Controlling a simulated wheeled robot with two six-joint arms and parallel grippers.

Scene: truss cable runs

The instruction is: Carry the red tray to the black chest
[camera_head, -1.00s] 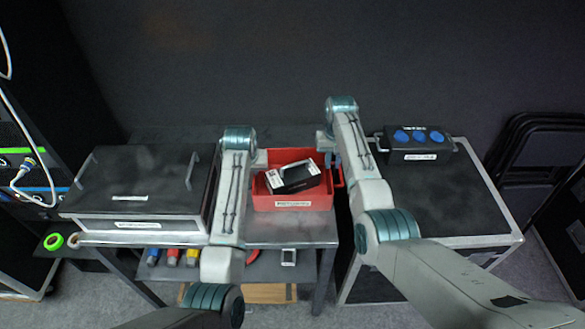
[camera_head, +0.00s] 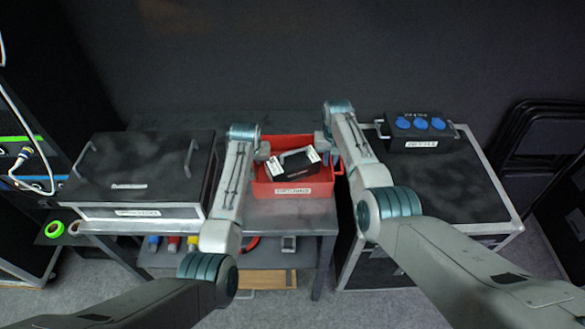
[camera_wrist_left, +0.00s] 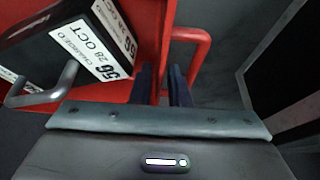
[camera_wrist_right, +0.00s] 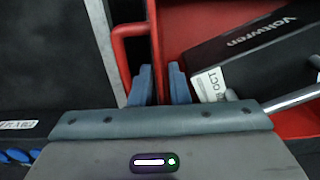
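The red tray (camera_head: 318,189) stands on the grey table in the middle, with a black box (camera_head: 297,163) with white labels lying tilted inside. My left gripper (camera_head: 264,155) is at the tray's left side. In the left wrist view its fingers (camera_wrist_left: 161,85) straddle the red side wall closely, by a red handle loop. My right gripper (camera_head: 329,150) is at the right side. In the right wrist view its fingers (camera_wrist_right: 161,85) straddle that wall with a narrow gap. Both look shut on the tray; exact contact is hard to see. A black chest (camera_head: 140,165) with lid handles stands left.
A black-topped, silver-edged case (camera_head: 440,185) stands right of the table, bearing a black box with blue sockets (camera_head: 418,131) at its back. A lower shelf (camera_head: 190,260) holds small items. A rack with cables (camera_head: 25,165) is far left; folded chairs (camera_head: 535,150) are far right.

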